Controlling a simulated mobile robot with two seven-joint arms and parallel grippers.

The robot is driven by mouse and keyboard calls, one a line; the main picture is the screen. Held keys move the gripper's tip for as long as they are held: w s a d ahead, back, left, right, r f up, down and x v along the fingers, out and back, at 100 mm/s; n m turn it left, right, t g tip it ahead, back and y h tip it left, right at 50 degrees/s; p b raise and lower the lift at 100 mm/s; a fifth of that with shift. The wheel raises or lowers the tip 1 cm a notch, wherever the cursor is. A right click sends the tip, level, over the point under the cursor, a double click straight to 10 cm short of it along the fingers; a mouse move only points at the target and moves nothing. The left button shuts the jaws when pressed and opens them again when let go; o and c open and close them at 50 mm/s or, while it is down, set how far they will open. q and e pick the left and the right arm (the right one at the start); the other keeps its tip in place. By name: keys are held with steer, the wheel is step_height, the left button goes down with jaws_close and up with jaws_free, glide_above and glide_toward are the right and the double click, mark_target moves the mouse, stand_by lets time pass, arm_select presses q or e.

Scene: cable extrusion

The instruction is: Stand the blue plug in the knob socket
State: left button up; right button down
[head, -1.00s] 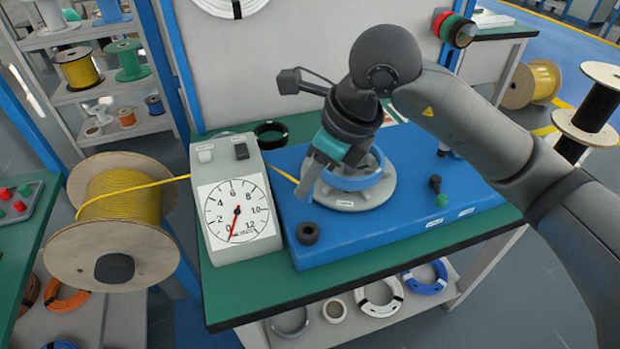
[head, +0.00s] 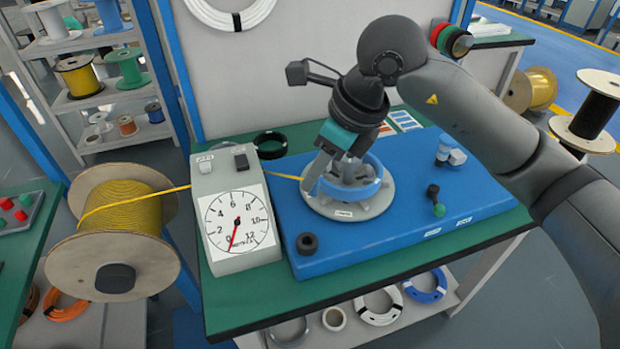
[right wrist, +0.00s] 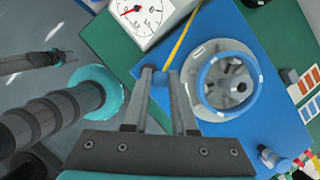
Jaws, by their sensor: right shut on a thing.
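My right gripper (head: 313,188) points down over the left side of the round grey fixture with a blue ring (head: 362,186). In the right wrist view its fingers (right wrist: 160,74) stand a little apart, with a blue piece (right wrist: 160,92) between them that looks like the blue plug. It blends with the blue board behind it, so its outline and tilt are hard to tell. I cannot tell for sure which part is the knob socket. A black knob-like piece with a dark top (head: 307,243) stands at the board's front left.
The blue board (head: 390,240) lies on a green table. A dial gauge box (head: 238,215) stands to its left. A yellow cable (head: 285,176) runs from the wooden spool (head: 120,225) toward the fixture. A black-and-green knob (head: 436,200) and white-grey fitting (head: 450,153) stand on the right.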

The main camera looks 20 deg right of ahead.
steer(key=w+d, duration=1.1)
steer(key=shift+d, duration=0.25)
stand_by(0.5)
steer(key=shift+w+f, duration=0.1)
steer(key=shift+f, duration=0.05)
stand_by(0.3)
steer(key=shift+f+b, duration=0.85)
steer(key=shift+f, duration=1)
steer(key=shift+f, duration=0.35)
steer(key=c, duration=0.6)
jaws_free()
steer(key=shift+c, duration=0.2)
